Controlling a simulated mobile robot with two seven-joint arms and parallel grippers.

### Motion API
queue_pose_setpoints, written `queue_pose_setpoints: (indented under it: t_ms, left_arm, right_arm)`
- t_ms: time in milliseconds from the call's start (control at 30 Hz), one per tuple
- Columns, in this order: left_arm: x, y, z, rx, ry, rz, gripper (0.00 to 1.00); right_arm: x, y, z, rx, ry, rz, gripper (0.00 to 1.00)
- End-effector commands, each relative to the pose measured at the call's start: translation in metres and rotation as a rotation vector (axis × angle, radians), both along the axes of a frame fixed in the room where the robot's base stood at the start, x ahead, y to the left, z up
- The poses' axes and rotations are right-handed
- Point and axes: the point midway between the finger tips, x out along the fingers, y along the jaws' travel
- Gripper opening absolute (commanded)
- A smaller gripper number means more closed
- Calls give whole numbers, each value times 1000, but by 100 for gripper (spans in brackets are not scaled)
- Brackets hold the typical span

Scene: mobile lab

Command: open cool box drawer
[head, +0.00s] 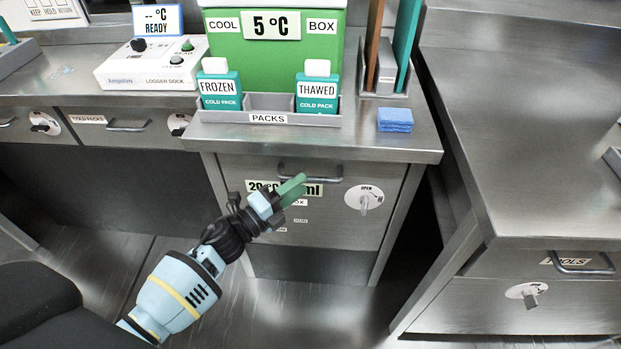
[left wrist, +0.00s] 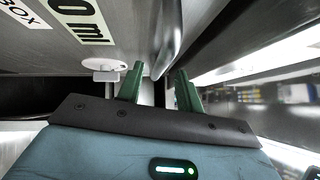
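The green cool box (head: 275,62) stands on the counter, its sign reading 5 °C. Below it is a steel drawer (head: 335,222) that looks closed, with a grey bar handle (head: 310,178) and a round latch knob (head: 364,200) marked OPEN. My left gripper (head: 292,188) is in front of the drawer, its green fingers at the handle's left part. In the left wrist view my left gripper (left wrist: 160,72) has its fingers apart, with the handle (left wrist: 170,38) reaching down between or just beyond the tips. Contact cannot be told. The knob also shows there (left wrist: 103,66). My right gripper is out of view.
A packs tray (head: 268,118) with frozen and thawed cold packs stands before the box. A blue sponge (head: 395,119) lies to its right. A logger dock (head: 150,65) is at left. Another bench with a tools drawer (head: 545,263) stands at right. Floor before the drawer looks clear.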

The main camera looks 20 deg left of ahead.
Motion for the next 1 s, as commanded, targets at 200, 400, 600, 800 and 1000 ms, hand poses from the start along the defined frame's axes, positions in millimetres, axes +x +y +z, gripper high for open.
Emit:
queue_pose_setpoints:
  t_ms: [200, 400, 600, 800, 1000]
  left_arm:
    - [25, -14, 3, -1, 0, 0, 36]
    - [34, -20, 4, -1, 2, 0, 36]
    - [35, -20, 5, -1, 2, 0, 36]
    - [35, -20, 5, -1, 2, 0, 16]
    - [35, -20, 5, 0, 1, 0, 0]
  right_arm:
    - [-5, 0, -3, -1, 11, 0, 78]
    - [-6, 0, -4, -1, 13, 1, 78]
    - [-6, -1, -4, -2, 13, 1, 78]
    - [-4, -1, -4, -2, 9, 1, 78]
    - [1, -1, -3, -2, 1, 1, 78]
